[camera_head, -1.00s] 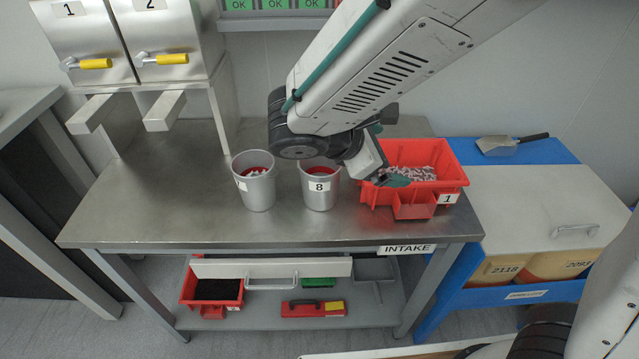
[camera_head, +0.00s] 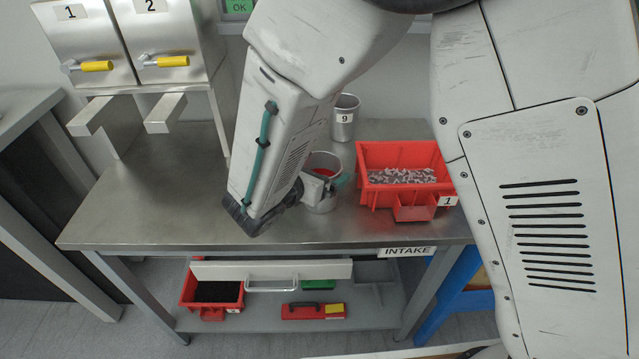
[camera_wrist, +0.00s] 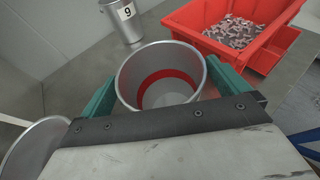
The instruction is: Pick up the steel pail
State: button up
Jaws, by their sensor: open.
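A steel pail (camera_head: 322,200) stands upright on the steel table, partly hidden by my arm in the head view. In the wrist view this pail (camera_wrist: 165,95) shows a round rim, a red band inside and a grey bottom. My gripper (camera_wrist: 166,88) is open, with one green finger on each side of this pail. Whether the fingers touch it I cannot tell. In the head view my gripper (camera_head: 325,178) is at the pail's rim. A second pail, labelled 9 (camera_head: 345,118), stands behind. A third pail (camera_wrist: 30,150) shows at the lower left of the wrist view.
A red bin labelled 1 (camera_head: 372,189) with small grey pieces stands close right of the pail. Steel dispensers with yellow handles (camera_head: 160,61) stand at the back left. The table's left front (camera_head: 150,215) is clear.

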jog(key=shift+w+d+f, duration=0.15)
jog(key=shift+w+d, duration=0.2)
jog(key=shift+w, duration=0.05)
jog(key=c, duration=1.3)
jog(key=shift+o, duration=0.2)
